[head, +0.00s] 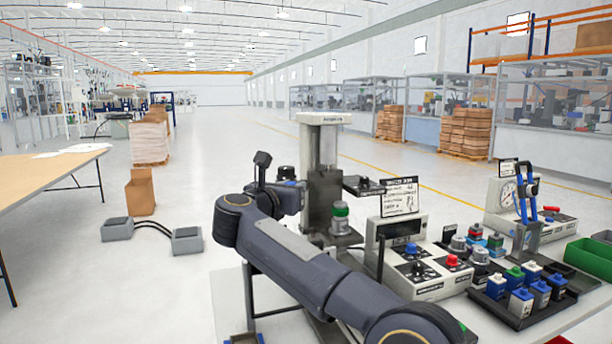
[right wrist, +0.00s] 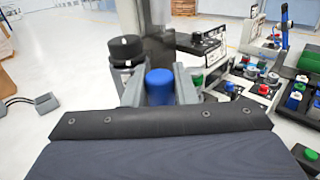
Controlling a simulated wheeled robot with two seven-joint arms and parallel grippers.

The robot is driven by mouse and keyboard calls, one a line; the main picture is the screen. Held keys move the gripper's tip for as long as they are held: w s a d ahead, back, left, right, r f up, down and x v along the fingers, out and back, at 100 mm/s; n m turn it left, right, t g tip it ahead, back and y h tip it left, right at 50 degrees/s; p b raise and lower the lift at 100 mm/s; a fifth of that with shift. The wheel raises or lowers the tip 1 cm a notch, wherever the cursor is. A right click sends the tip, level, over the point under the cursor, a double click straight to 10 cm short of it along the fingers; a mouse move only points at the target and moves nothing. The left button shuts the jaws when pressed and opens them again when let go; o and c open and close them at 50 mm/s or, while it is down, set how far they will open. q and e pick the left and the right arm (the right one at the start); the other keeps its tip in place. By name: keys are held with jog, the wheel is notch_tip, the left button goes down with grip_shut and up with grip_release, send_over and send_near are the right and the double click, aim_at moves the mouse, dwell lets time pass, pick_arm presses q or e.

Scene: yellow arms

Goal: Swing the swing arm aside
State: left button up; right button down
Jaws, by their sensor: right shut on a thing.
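My right gripper (right wrist: 160,88) is shut on a blue round knob (right wrist: 160,82), with one grey finger on each side of it. I take this knob to be the handle of the swing arm; the bar under it is hidden by my gripper. A tall grey column (head: 319,160) stands just beyond my right wrist in the head view. A black-capped cylinder (right wrist: 125,50) stands just left of the fingers in the right wrist view. My left gripper is out of view.
A green-capped cylinder (head: 341,215) stands at the column's foot. A control box (head: 420,268) with knobs, a gauge stand (head: 502,200) and a black tray (head: 520,318) of coloured items stand to the right. Pedals (head: 187,240) lie on the open floor at left.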

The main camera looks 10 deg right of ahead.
jog(key=shift+w+a+r+m+g+h+p, duration=0.25)
jog(key=shift+a+m+g+h+p, duration=0.15)
jog(key=shift+a+h+p, duration=0.15)
pick_arm(q)
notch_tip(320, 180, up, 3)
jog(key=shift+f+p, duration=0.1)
jog(key=shift+p, duration=0.25)
pick_arm(e)
jog(key=shift+w+a+f, duration=0.1)
jog(key=shift+f, duration=0.1)
jog(key=c, duration=1.2)
grip_release()
jog(key=shift+f, duration=0.1)
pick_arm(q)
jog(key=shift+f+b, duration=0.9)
pick_arm(e)
jog(key=v, duration=0.7)
jog(key=shift+s+a, duration=0.2)
jog(key=shift+a, duration=0.15)
